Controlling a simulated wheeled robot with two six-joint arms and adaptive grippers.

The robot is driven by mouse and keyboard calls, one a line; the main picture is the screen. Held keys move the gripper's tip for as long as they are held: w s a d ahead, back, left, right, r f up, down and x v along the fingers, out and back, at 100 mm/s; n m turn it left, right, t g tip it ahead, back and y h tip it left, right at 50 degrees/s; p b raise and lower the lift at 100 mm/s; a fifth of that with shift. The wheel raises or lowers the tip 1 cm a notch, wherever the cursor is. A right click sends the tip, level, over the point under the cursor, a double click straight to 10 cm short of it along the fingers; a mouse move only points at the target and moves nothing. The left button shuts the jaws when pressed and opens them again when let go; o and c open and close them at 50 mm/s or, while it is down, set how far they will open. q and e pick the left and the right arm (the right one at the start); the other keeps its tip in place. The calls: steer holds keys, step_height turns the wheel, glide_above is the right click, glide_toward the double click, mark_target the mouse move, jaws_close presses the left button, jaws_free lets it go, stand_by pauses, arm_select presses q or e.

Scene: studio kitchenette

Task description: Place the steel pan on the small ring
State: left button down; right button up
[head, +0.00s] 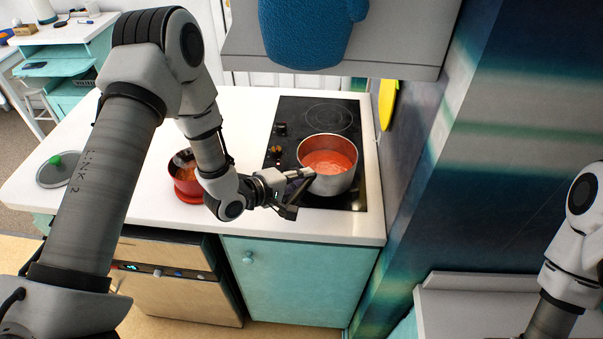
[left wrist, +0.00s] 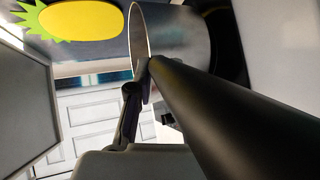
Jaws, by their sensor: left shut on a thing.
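The steel pan (head: 345,182) holds red soup and is over the front part of the black cooktop (head: 360,200); I cannot tell if its base touches the glass. A ring (head: 327,117) shows bare behind it; the pan hides the surface beneath, so the rings cannot be compared in size. My left gripper (head: 298,189) is at the pan's front left, shut on its handle. In the left wrist view the pan (left wrist: 180,35) appears at the top, with its dark handle (left wrist: 225,110) running to the lower right. My right gripper is out of view.
A red pot (head: 187,183) stands on the white counter (head: 235,118) left of the cooktop. A lid with a green knob (head: 57,170) lies farther left. A blue mitt (head: 310,35) hangs above. A yellow item (head: 388,104) hangs on the wall close right of the cooktop.

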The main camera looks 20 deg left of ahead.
mark_target(316, 185)
arm_select(q)
step_height(316, 185, down, 3)
steer(key=shift+d+r+b, duration=0.1)
steer(key=shift+r+b, duration=0.1)
steer(key=shift+b, duration=0.75)
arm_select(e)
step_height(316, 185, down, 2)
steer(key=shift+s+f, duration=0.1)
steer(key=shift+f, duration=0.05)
arm_select(q)
steer(key=shift+d+f, duration=0.2)
steer(key=shift+f, duration=0.1)
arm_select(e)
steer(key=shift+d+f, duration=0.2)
arm_select(q)
steer(key=shift+w+r, duration=0.1)
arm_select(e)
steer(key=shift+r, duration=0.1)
arm_select(q)
steer(key=c, duration=1.3)
jaws_free()
steer(key=shift+a, duration=0.15)
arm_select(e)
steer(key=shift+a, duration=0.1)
arm_select(q)
steer(key=shift+o, duration=1.2)
steer(key=shift+s, duration=0.2)
